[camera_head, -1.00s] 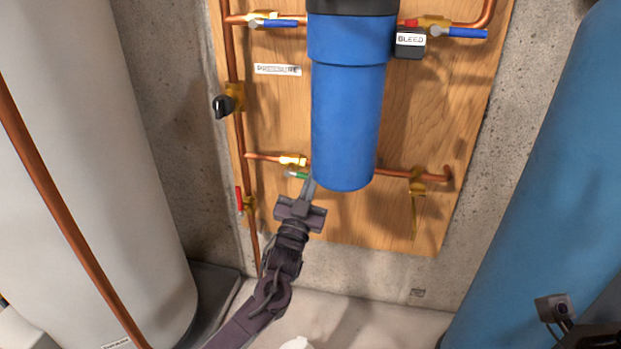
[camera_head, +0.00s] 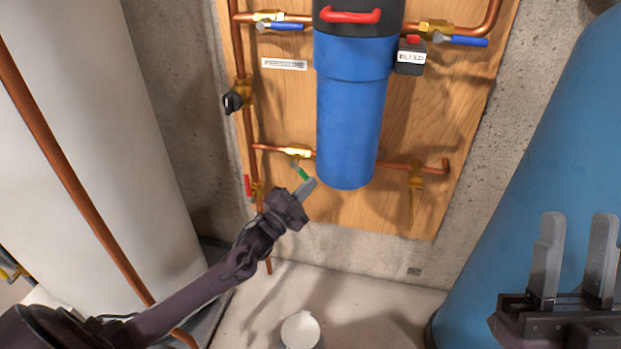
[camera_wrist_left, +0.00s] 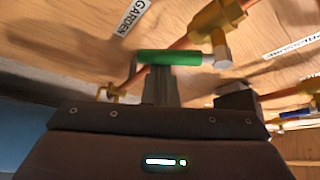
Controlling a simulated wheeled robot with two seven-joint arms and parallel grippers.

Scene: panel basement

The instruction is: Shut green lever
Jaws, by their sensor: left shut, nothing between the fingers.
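The green lever (camera_head: 303,174) sits on a brass valve (camera_head: 295,152) in the lower copper pipe, left of the blue filter housing. It slants down to the right, at an angle to the pipe. It also shows in the left wrist view (camera_wrist_left: 172,57), just beyond my fingertips. My left gripper (camera_head: 309,185) is shut and empty, with its tips at the lever's lower end; I cannot tell whether they touch. The left fingers show end-on in the left wrist view (camera_wrist_left: 161,80). My right gripper (camera_head: 577,222) is open and empty at the lower right.
The blue filter housing (camera_head: 348,110) hangs close right of my left fingers. A red lever (camera_head: 247,186) and a black-handled valve (camera_head: 233,102) are to the left. A white tank (camera_head: 90,130) and a blue tank (camera_head: 540,170) flank the panel. A white cup-like object (camera_head: 300,330) stands on the floor.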

